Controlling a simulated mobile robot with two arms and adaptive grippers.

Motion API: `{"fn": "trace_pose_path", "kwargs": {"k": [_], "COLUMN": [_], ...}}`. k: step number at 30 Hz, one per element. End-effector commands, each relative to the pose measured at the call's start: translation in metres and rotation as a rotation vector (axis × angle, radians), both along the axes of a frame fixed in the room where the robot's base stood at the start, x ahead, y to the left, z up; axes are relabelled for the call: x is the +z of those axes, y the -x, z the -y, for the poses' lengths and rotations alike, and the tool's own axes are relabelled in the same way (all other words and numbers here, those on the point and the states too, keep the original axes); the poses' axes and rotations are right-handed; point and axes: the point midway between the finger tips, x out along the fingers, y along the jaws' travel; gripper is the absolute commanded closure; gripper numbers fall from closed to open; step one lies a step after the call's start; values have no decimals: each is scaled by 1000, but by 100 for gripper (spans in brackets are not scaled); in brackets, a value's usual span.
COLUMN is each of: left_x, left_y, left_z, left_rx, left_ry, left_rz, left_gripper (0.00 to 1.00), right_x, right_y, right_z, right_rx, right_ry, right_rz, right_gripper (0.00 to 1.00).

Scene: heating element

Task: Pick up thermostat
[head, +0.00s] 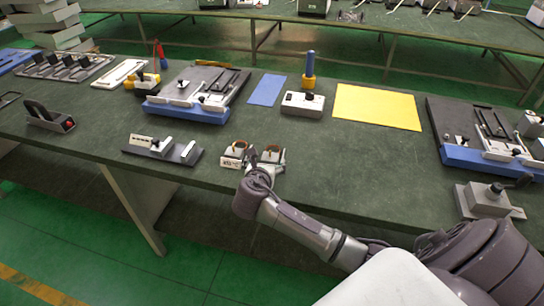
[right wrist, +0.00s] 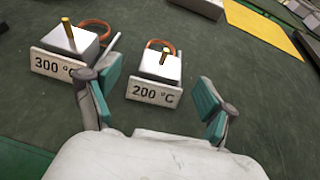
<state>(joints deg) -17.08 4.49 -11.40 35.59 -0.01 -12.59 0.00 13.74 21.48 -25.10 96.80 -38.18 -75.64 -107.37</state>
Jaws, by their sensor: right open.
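Two small grey-white thermostat blocks, each with a brass pin, an orange loop and a front label plate, stand side by side near the table's front edge. The 300 °C thermostat (head: 234,160) is on the left; it also shows in the right wrist view (right wrist: 68,42). The 200 °C thermostat (head: 272,155) is on the right and shows in the right wrist view (right wrist: 158,68). My right gripper (right wrist: 157,98) is open and empty. Its teal-padded fingers are spread on either side of the 200 °C block's line, in front of it.
On the green table (head: 350,160) lie a yellow sheet (head: 377,107), a blue sheet (head: 267,90), a grey box with black knob (head: 302,103) and a grey switch plate (head: 163,149). Blue-edged fixtures stand left (head: 187,110) and right (head: 485,160).

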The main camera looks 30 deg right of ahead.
Motion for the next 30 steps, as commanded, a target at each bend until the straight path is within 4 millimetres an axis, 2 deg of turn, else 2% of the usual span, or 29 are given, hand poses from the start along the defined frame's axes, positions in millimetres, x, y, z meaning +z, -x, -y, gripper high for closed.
{"fn": "trace_pose_path", "kwargs": {"k": [12, 21, 30], "left_x": [3, 3, 3], "left_y": [3, 3, 3], "left_z": [0, 0, 0], "left_rx": [-1, -1, -2], "left_ry": [0, 0, 0], "left_rz": [-5, -5, -5], "left_gripper": [60, 60, 60], "right_x": [-21, -24, -24], "right_y": [-31, -34, -34], "right_z": [32, 35, 35], "right_rx": [0, 1, 1], "right_ry": [0, -3, -2], "right_rz": [0, 0, 0], "right_gripper": [17, 17, 67]}}
